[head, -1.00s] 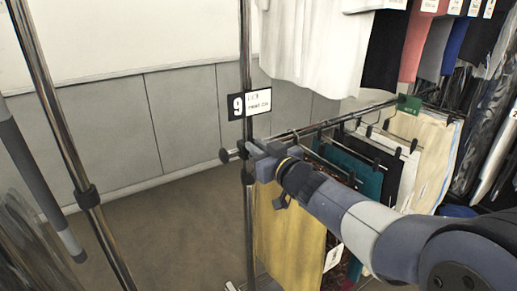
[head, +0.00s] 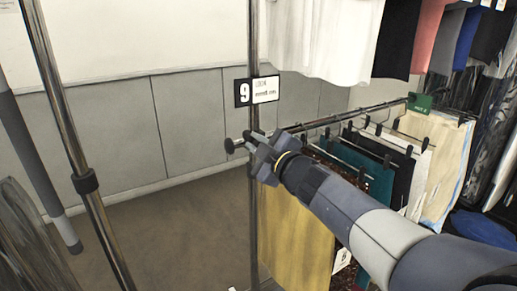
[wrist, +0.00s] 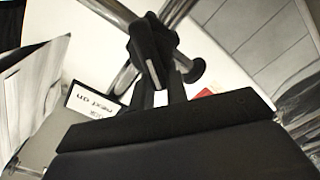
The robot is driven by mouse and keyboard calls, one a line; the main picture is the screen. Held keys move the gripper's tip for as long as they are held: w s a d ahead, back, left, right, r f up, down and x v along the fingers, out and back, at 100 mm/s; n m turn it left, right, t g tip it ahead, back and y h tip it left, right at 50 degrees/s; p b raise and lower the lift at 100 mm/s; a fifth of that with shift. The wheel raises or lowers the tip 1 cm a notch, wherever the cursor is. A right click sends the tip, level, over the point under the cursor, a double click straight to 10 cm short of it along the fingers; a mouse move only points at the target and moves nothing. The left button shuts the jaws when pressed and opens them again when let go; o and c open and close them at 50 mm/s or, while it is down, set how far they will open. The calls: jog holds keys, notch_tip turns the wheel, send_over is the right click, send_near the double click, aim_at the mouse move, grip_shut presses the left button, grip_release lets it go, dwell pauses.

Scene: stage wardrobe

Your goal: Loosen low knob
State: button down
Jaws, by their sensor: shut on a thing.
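An upright chrome post (head: 252,200) carries the end of a lower clothes rail (head: 360,113). My gripper (head: 262,152) is at the joint where the rail meets the post, just right of the rail's dark round end cap (head: 232,146). In the wrist view my jaws (wrist: 155,85) are shut on a dark knob (wrist: 148,45) at the crossing of the chrome tubes. The end cap (wrist: 194,70) shows just to the right of it. My gripper hides most of the knob in the head view, and its turn cannot be seen.
A number 9 sign (head: 257,90) hangs on the post above my gripper. Yellow cloth (head: 292,230) and other garments hang below the rail, close under my arm. White clothes (head: 325,35) hang above. Another chrome post (head: 85,180) stands left, with bare floor between.

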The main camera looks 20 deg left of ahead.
jog(key=shift+f+n+b, duration=0.4)
jog(key=shift+n+b, duration=0.25)
jog(key=shift+n, duration=0.5)
jog(key=shift+f+n+b, duration=0.35)
jog(key=shift+n+b, duration=0.35)
jog(key=shift+n, duration=0.4)
jog(key=shift+f+n+b, duration=0.4)
jog(key=shift+n+b, duration=0.25)
jog(key=shift+n, duration=0.5)
jog(key=shift+r, duration=0.1)
jog(key=c, duration=1.3)
grip_release()
jog(key=shift+w+d, duration=0.1)
jog(key=shift+c, duration=0.2)
jog(key=shift+r, duration=0.1)
